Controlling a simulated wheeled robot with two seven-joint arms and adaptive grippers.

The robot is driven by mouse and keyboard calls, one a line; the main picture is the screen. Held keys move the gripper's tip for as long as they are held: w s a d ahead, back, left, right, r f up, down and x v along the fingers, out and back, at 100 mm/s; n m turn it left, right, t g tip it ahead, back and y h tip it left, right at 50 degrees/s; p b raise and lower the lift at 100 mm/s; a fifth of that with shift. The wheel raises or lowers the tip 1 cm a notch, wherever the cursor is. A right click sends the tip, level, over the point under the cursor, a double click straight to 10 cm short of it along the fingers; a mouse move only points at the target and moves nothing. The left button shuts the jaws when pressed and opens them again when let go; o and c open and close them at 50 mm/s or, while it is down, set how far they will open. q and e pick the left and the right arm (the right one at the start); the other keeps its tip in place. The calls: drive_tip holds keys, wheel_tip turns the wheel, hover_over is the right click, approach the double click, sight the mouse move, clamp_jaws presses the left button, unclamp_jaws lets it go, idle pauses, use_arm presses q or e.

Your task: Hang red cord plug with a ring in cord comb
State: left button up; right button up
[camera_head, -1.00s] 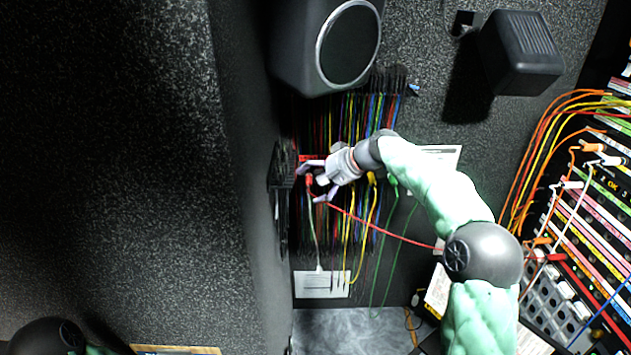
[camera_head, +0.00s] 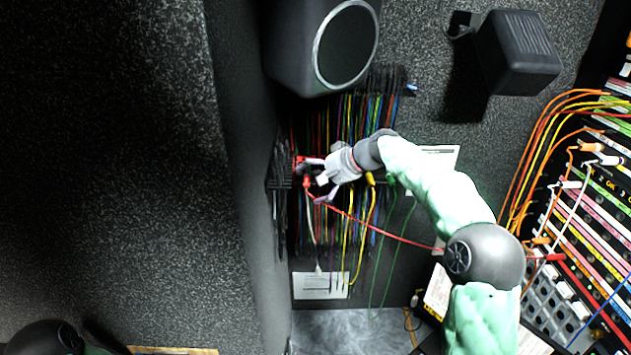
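The red cord (camera_head: 385,232) runs from this plug down and right, passing behind or beside my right arm toward the patch panel. A ring on the plug is too small to make out. Of my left arm only a dark joint (camera_head: 50,337) shows at the bottom left; its gripper is out of view.
Many coloured cords (camera_head: 345,120) hang on the back wall behind the gripper. A black speaker (camera_head: 345,45) juts out above, and another black box (camera_head: 520,52) is at upper right. A patch panel (camera_head: 590,220) with plugged cords fills the right. A white label (camera_head: 320,285) is below.

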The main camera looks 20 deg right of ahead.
drive_tip(key=shift+s+a+f, duration=0.15)
drive_tip(key=shift+s+f, duration=0.15)
drive_tip(key=shift+s+a+b, duration=0.1)
drive_tip(key=shift+s+b, duration=0.2)
drive_tip(key=shift+b, duration=0.15)
drive_tip(key=shift+s+a+r+b, duration=0.1)
drive_tip(key=shift+s+b, duration=0.35)
drive_tip(key=shift+s, duration=0.25)
drive_tip(key=shift+a, duration=0.1)
drive_tip(key=s+b, duration=0.2)
drive_tip(key=s+a+b, duration=0.1)
drive_tip(key=s, duration=0.2)
drive_tip(key=shift+a+r+b, duration=0.1)
drive_tip(key=shift+a+b, duration=0.05)
drive_tip(key=shift+b, duration=0.25)
drive_tip(key=shift+w, duration=0.1)
